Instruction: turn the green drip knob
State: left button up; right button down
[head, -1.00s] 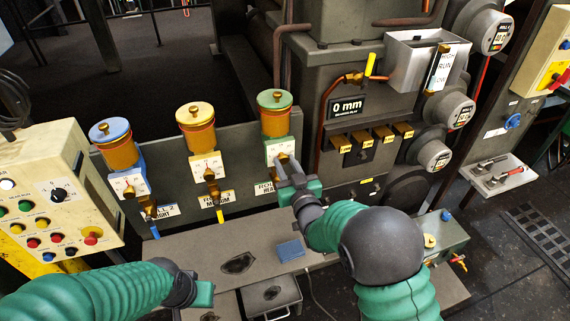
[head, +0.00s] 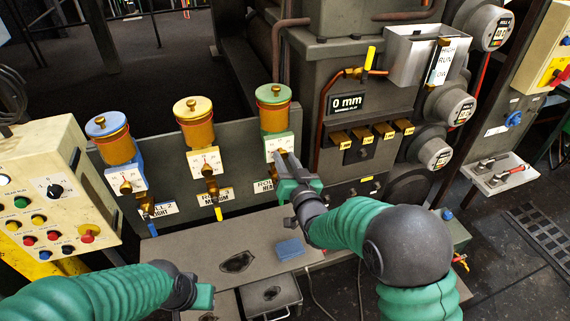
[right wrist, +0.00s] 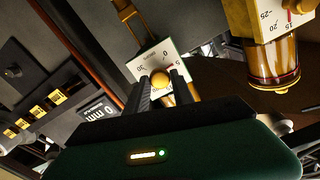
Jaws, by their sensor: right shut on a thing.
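The green-lidded drip oiler (head: 274,93) stands upright at the right end of a row of three, with an amber jar and a pale scale plate (head: 278,143) below it. My right gripper (head: 281,157) reaches its plate from the front and hides the knob in the head view. In the right wrist view, the round brass knob (right wrist: 160,78) sits between the two fingers (right wrist: 160,88) of my right gripper, in front of the scale plate (right wrist: 150,60). The fingers are shut on it. My left gripper (head: 203,296) is low at the front, away from the oilers; its jaws are unclear.
Yellow (head: 193,108) and blue (head: 110,125) oilers stand to the left. A button panel (head: 40,190) is at far left. A grey ledge (head: 220,240) carries a blue block (head: 289,249). A "0 mm" display (head: 347,104) is right of the green oiler.

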jog(key=m+b, duration=0.2)
jog(key=m, duration=0.1)
jog(key=shift+d+m, duration=0.1)
jog(key=shift+m, duration=0.3)
jog(key=m+b, duration=0.1)
jog(key=m, duration=0.1)
jog(key=shift+f+m, duration=0.1)
jog(key=shift+m, duration=0.2)
jog(key=m+b, duration=0.1)
jog(key=m, duration=0.1)
jog(key=shift+m, duration=0.4)
jog(key=m+b, duration=0.1)
jog(key=m, duration=0.2)
jog(key=shift+d+m, duration=0.1)
jog(key=shift+m, duration=0.2)
jog(key=m+b, duration=0.1)
jog(key=m, duration=0.4)
jog(key=shift+f, duration=0.2)
jog(key=m, duration=0.4)
jog(key=shift+f, duration=0.1)
jog(key=shift+f+m, duration=0.1)
jog(key=shift+m, duration=0.6)
